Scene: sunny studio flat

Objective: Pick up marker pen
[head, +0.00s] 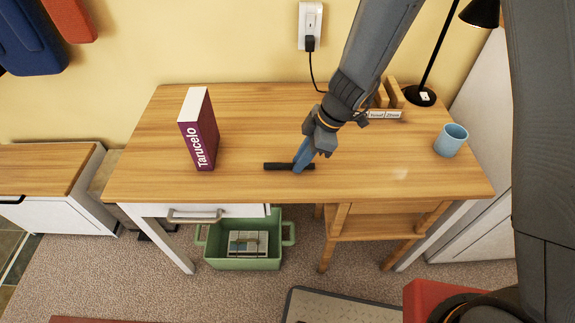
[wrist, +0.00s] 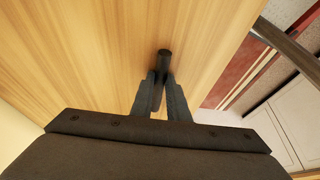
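The black marker pen (head: 277,166) lies level at the front middle of the wooden desk (head: 250,115) in the head view. My gripper (head: 298,168) points down at the pen, its bluish fingers crossing it right of its middle. In the wrist view the pen (wrist: 164,56) runs between the two fingertips of my gripper (wrist: 161,77), with its far end sticking out past them. The fingers look closed against the pen's sides. The pen seems at desk height; I cannot tell whether it touches the wood. The fingers hide part of it.
A purple book (head: 205,138) stands upright at the desk's left. A blue mug (head: 451,140) stands at the right. A black lamp (head: 420,96) and a wooden holder with name labels (head: 383,115) are at the back right. The desk around the pen is clear.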

